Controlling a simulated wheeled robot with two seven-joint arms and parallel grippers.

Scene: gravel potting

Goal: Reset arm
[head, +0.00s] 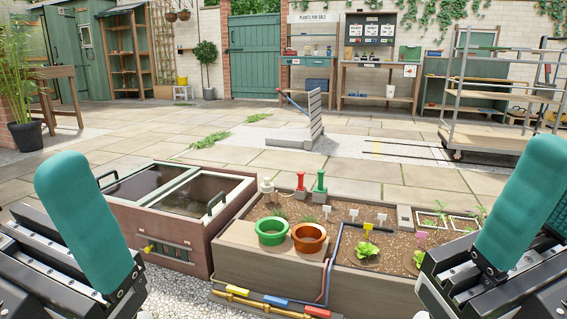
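My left gripper (62,215) is at the lower left of the head view. One teal finger stands up, with nothing against its visible faces; the other finger is out of the picture. My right gripper (540,205) is at the lower right. One teal finger shows whole, and part of a ridged teal finger shows apart from it at the picture edge. I see nothing held in either gripper. A green pot ring (271,231) and an orange pot ring (309,238) sit on the wooden planter (262,262) between the grippers.
A brown cold frame (176,213) with glazed lids stands left of the planter. Red (300,182) and green (320,184) handled tools stand at the planter's back edge. Coloured pipes (270,299) run along its front. A shelf trolley (505,95) stands farther right. Paving behind is largely clear.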

